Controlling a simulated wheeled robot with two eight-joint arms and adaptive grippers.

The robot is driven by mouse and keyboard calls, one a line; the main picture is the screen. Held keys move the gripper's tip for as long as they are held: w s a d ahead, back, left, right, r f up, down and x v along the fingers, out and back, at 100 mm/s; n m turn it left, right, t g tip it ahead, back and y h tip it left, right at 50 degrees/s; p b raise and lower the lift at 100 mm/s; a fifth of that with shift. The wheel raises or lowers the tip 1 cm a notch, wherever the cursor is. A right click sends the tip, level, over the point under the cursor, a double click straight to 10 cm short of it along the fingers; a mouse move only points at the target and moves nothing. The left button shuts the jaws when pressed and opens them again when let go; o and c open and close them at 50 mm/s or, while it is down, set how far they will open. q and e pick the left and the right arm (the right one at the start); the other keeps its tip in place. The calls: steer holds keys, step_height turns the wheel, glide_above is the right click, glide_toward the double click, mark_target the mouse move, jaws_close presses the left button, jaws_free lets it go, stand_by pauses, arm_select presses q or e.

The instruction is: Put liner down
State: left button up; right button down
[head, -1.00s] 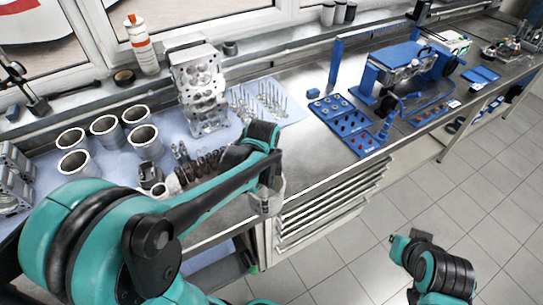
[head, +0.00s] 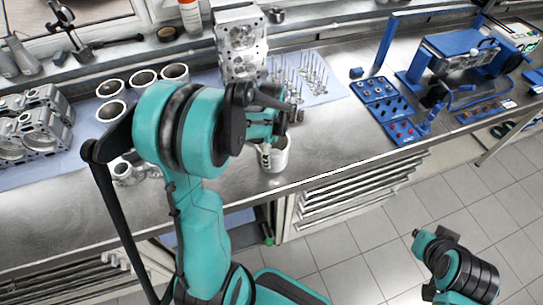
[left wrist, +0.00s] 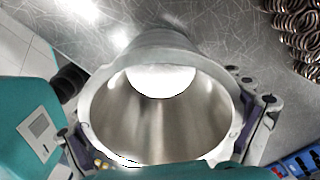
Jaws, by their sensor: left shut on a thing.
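My left gripper (head: 268,138) is shut on a metal cylinder liner (head: 274,156), a hollow pale cylinder. In the head view the liner is held near the bench's front edge, over bare steel, and looks upright. In the left wrist view the liner (left wrist: 158,105) fills the middle, its open bore facing the camera, with finger parts (left wrist: 255,128) at its sides. I cannot tell whether its bottom touches the bench. At the lower right, part of my right arm shows with its teal and dark end (head: 428,240); its jaw state is unclear.
Several other liners (head: 111,112) stand on a pale blue mat at the left, partly behind my arm. A cylinder head (head: 240,45) and upright valves (head: 313,72) stand behind. Blue parts trays (head: 385,105) lie to the right. Bare steel (head: 335,135) lies between.

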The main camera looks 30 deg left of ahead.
arm_select(q)
step_height(320, 180, down, 3)
steer(key=shift+r, duration=0.1)
steer(key=shift+b, duration=0.4)
steer(key=o, duration=1.3)
steer(key=shift+o, duration=0.2)
